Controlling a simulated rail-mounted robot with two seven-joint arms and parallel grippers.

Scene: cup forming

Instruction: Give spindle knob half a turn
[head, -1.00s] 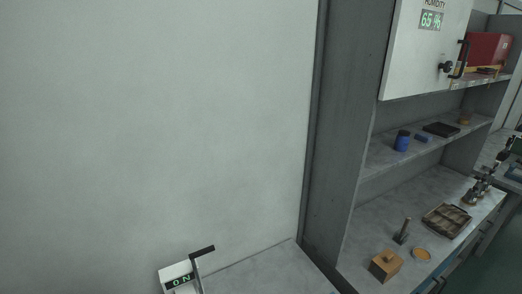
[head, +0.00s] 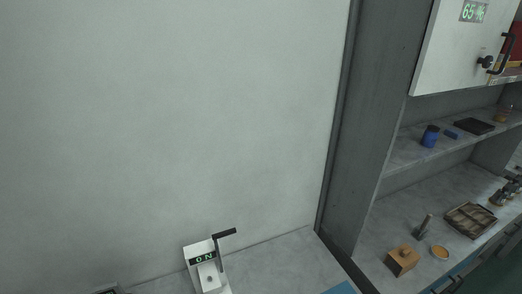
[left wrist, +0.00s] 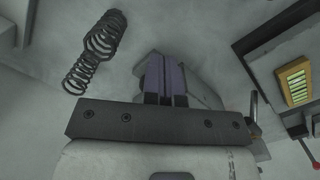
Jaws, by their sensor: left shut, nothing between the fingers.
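No part that I can surely name the spindle knob shows. In the head view a small white box (head: 202,270) with a lit "ON" sign, a black crank-like handle (head: 224,233) and a small round part (head: 210,279) on its front stands at the bottom; I cannot tell whether it belongs to the spindle. My left gripper (left wrist: 166,62) shows only in the left wrist view, its two purple-faced fingers together with nothing between them, in front of a grey surface. My right gripper is in neither view.
A grey shelf unit stands right, with a white door (head: 445,50), a blue jar (head: 430,136), a wooden box (head: 402,261) and a divided tray (head: 470,219). The left wrist view shows a dark coil spring (left wrist: 93,50) and a yellow-lit panel (left wrist: 296,82).

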